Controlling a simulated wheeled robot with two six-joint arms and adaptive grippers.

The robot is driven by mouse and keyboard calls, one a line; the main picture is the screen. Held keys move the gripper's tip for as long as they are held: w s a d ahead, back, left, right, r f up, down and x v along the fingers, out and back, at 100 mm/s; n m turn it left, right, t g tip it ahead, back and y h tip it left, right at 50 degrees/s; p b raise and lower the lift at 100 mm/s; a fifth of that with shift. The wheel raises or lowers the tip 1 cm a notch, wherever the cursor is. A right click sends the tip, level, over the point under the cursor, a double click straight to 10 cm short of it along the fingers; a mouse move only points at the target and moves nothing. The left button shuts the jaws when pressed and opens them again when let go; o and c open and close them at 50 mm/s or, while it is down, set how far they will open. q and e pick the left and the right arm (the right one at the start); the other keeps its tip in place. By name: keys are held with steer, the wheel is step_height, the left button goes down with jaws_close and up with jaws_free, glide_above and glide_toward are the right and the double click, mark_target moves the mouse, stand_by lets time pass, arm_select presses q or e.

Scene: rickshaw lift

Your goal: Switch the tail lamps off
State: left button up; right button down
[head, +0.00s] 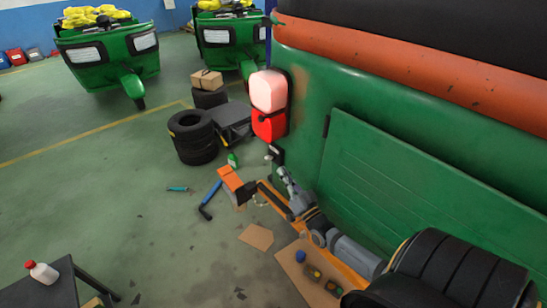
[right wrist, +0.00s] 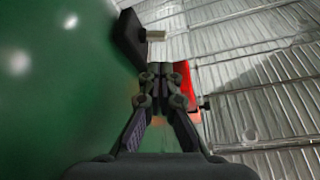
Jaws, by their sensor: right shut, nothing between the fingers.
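The tail lamp (head: 268,104) is on the rear corner of the green rickshaw body; its upper part is bright pale pink and its lower part red. A red piece, apparently the lamp, shows behind my fingers in the right wrist view (right wrist: 188,85). A small dark part with a pale tip (head: 275,153) sits below the lamp. A dark arm with a pale peg (right wrist: 130,40) stands out from the green panel, just beyond my fingertips. My right gripper (head: 283,172) is shut and empty, close beside the body below the lamp. My left gripper is out of view.
The green rickshaw body (head: 310,110) fills the right side. An orange beam (head: 340,268) runs beneath my right arm. Stacked tyres (head: 193,138), a blue tool (head: 210,200) and a cardboard piece (head: 257,237) lie on the floor. A dark table (head: 60,290) stands at lower left.

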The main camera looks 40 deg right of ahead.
steer(key=x, duration=0.7)
steer(key=shift+a+f+n+y+b, duration=0.15)
steer(key=shift+f+n+y+b, duration=0.2)
steer(key=shift+n, duration=0.45)
steer(key=n, duration=0.1)
steer(key=n+y+b, duration=0.1)
steer(key=shift+a+f+n, duration=0.3)
steer(key=shift+f+n, duration=0.1)
glide_toward(269, 158)
steer(key=v, duration=0.4)
steer(key=shift+w+f, duration=0.1)
steer(key=shift+f, duration=0.05)
